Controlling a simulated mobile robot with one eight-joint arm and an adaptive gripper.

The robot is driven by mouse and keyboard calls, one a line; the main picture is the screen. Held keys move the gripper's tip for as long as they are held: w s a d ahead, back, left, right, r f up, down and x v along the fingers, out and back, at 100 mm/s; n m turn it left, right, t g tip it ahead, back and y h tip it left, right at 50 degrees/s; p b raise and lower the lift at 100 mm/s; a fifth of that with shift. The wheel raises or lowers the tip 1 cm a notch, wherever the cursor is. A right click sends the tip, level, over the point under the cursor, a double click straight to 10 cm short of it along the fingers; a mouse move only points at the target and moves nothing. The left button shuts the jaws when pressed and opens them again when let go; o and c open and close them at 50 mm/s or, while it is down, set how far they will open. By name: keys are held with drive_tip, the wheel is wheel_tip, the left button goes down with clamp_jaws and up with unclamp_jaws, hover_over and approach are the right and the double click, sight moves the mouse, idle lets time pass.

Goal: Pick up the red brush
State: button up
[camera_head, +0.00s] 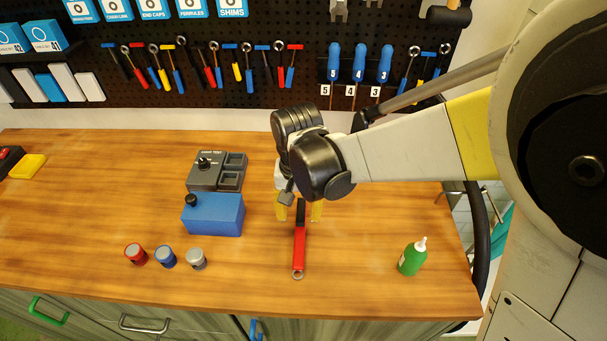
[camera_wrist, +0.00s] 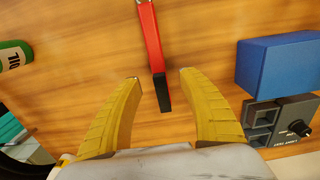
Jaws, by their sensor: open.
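The red brush (camera_head: 299,250) lies flat on the wooden bench, its red handle toward the front edge and its black end toward my arm. In the wrist view its red handle (camera_wrist: 151,35) enters from the top and its black end (camera_wrist: 163,94) points down between my fingers. My gripper (camera_head: 298,211) is open over the black end of the brush, with yellow fingers on either side. In the wrist view my gripper (camera_wrist: 158,75) shows gaps between each finger and the brush. The far end of the handle is cut off in the wrist view.
A blue box (camera_head: 213,215) and a dark grey tray unit (camera_head: 217,172) stand left of the brush. A green bottle (camera_head: 412,258) stands to its right. Red, blue and grey small pots (camera_head: 166,257) stand front left. A pegboard of tools (camera_head: 250,95) lines the back.

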sight(300, 228)
wheel_tip(300, 228, down, 7)
drive_tip(key=shift+w+d+r+b, duration=0.15)
drive_tip(key=shift+r+b, duration=0.05)
drive_tip(key=shift+b, duration=1.05)
drive_tip(key=shift+r, duration=0.1)
clamp_jaws()
